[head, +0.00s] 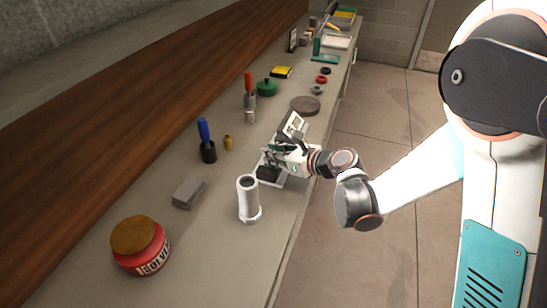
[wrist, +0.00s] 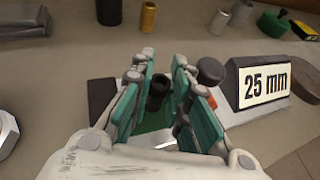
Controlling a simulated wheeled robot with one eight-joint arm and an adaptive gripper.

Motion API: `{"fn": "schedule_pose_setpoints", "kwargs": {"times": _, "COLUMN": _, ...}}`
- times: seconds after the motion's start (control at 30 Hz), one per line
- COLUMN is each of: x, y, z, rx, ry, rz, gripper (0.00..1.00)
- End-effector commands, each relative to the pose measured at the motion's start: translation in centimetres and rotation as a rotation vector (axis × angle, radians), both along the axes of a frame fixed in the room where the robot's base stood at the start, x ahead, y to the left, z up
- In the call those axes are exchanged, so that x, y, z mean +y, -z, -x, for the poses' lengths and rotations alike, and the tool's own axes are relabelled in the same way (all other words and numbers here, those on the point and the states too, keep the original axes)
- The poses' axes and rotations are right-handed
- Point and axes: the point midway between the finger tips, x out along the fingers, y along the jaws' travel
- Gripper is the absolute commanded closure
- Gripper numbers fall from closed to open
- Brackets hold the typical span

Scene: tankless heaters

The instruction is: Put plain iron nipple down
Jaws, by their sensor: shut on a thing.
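My gripper (head: 277,152) is low over a small white stand on the bench in the head view. In the wrist view its teal fingers (wrist: 157,98) are closed around a dark plain iron nipple (wrist: 158,88), a short tube standing roughly upright between them. A green patch (wrist: 155,122) shows below it. I cannot tell whether the nipple touches the surface under it. A sign reading "25 mm" (wrist: 265,83) stands just to the right of the fingers. In the head view the nipple is hidden by the gripper.
A black block (wrist: 101,97) is close left of the fingers. A white pipe fitting (head: 249,198), grey block (head: 188,193) and red jar (head: 141,247) stand nearer.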

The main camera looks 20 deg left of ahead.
Motion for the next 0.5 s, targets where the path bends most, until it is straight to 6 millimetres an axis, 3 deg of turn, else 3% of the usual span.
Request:
{"fn": "schedule_pose_setpoints", "kwargs": {"times": 0.37, "x": -0.01, "y": 0.47, "z": 0.02, "rx": 0.0, "ry": 0.0, "rz": 0.0, "gripper": 1.0}}
{"fn": "schedule_pose_setpoints", "kwargs": {"times": 0.4, "x": 0.0, "y": 0.35, "z": 0.03, "rx": 0.0, "ry": 0.0, "rz": 0.0, "gripper": 0.75}}
{"fn": "schedule_pose_setpoints", "kwargs": {"times": 0.5, "x": 0.0, "y": 0.32, "z": 0.03, "rx": 0.0, "ry": 0.0, "rz": 0.0, "gripper": 0.75}}
